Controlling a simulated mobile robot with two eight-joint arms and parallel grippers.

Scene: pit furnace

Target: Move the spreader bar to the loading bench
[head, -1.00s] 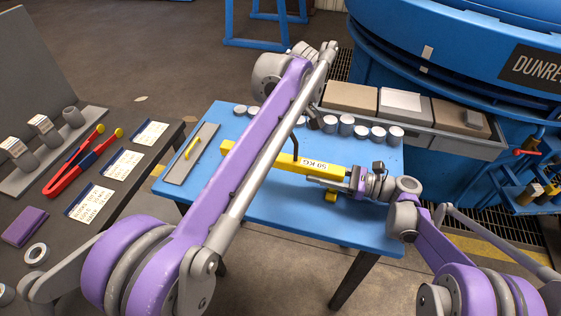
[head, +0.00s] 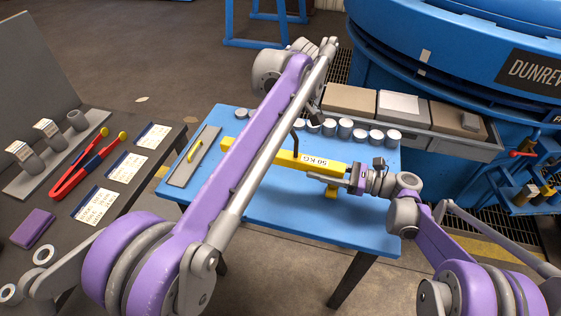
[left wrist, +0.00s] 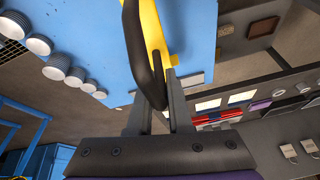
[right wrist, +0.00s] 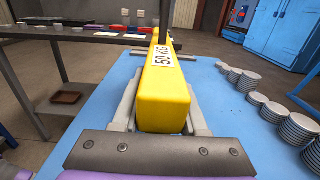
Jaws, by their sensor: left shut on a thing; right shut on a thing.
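The spreader bar (head: 270,158) is a long yellow bar marked 50 KG, with a dark loop handle (left wrist: 145,55) and a yellow foot below its right part. It lies lengthwise over the blue table. My right gripper (head: 347,175) is shut on its right end; the right wrist view shows this end (right wrist: 163,105) between the fingers. My left gripper (left wrist: 155,105) is shut on the dark handle; in the head view my left arm hides most of that grip and part of the bar. I cannot tell whether the bar touches the table.
A dark bench (head: 135,185) with red tongs and cards stands left. The blue furnace (head: 440,60) stands behind.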

